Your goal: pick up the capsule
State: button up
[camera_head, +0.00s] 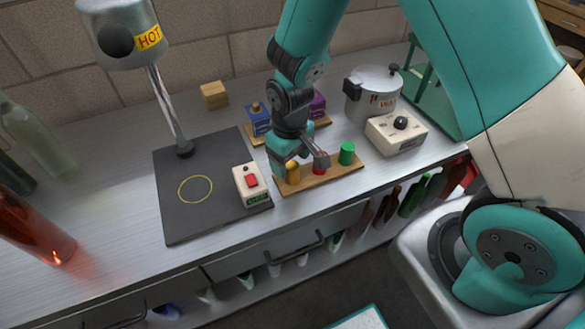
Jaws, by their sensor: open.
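Three small capsules stand on a wooden strip (330,180) on the counter: a yellow one (293,174), a red one (319,169) and a green one (347,153). My gripper (303,165) is open and points down over the left part of the strip, close to the yellow and red capsules. It partly hides both of them. I cannot tell whether it touches either one. The green capsule stands clear to the right of the gripper.
A dark mat (185,215) with a yellow ring lies left, with a white box with a red button (251,184) at its edge. A lamp marked HOT (125,38) stands over it. Behind are blue (258,121) and purple boxes (317,104), a pot (373,92) and a control box (397,133).

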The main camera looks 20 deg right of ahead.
aim_at(293, 165)
jog(key=shift+d+f+p, duration=0.15)
jog(key=shift+f+p, duration=0.2)
jog(key=shift+f, duration=0.85)
jog(key=shift+d+f+p, duration=0.1)
jog(key=shift+f+p, duration=0.2)
jog(key=shift+f, duration=0.85)
jog(key=c, duration=0.7)
